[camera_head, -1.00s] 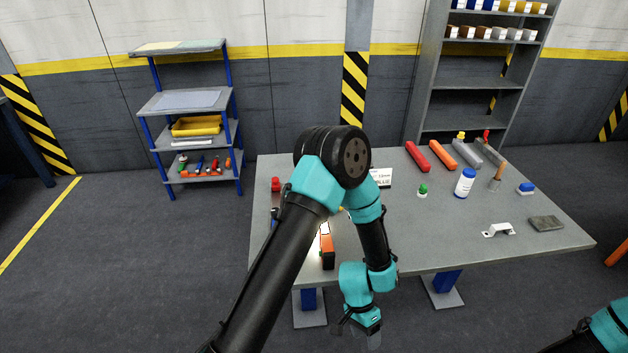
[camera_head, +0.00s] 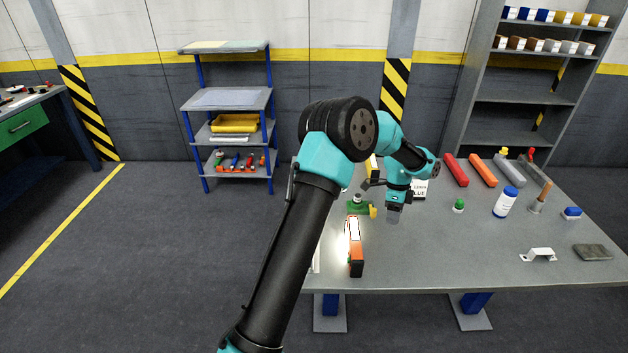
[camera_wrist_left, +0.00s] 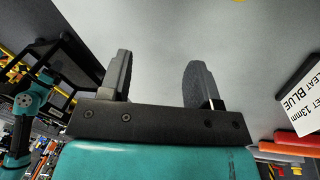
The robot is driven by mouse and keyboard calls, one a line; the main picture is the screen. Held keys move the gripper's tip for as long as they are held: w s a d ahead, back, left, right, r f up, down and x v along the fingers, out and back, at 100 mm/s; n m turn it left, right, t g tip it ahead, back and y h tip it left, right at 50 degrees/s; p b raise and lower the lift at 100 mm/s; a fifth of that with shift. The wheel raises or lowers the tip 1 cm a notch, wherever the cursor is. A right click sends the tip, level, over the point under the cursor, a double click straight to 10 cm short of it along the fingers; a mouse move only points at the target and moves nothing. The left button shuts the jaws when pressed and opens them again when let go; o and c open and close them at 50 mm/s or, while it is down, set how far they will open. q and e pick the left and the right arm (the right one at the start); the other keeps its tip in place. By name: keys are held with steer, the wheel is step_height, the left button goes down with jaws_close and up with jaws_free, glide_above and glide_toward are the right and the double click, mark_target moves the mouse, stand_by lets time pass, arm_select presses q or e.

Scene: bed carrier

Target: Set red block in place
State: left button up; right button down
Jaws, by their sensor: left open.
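My left gripper (camera_head: 393,214) is open over the table, left of the middle, and points down. Its two fingers stand apart with nothing between them in the left wrist view (camera_wrist_left: 158,85). A long red bar (camera_head: 455,170) lies at the back of the table, to the right of the gripper and apart from it. A small red block at the table's left end is not visible now in the head view; my left arm covers that area. My right gripper is out of view.
A white label card (camera_head: 419,190) stands just behind the gripper. A green piece with a yellow part (camera_head: 360,208) and an orange-black tool (camera_head: 355,248) lie to its left.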

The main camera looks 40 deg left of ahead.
arm_select(q)
steer(key=a+r+y, duration=0.2)
steer(key=a+r, duration=0.2)
steer(key=a, duration=0.5)
steer(key=a+r+y, duration=0.2)
steer(key=a+r, duration=0.2)
steer(key=a, duration=0.6)
steer(key=a+r+y, duration=0.2)
steer(key=a+r, duration=0.2)
steer(key=a, duration=0.6)
steer(key=shift+s+r, duration=0.25)
steer(key=shift+f, duration=0.15)
steer(key=x, duration=1.7)
steer(key=shift+w+a+f, duration=0.1)
steer(key=shift+w, duration=0.15)
steer(key=shift+c, duration=0.5)
jaws_close()
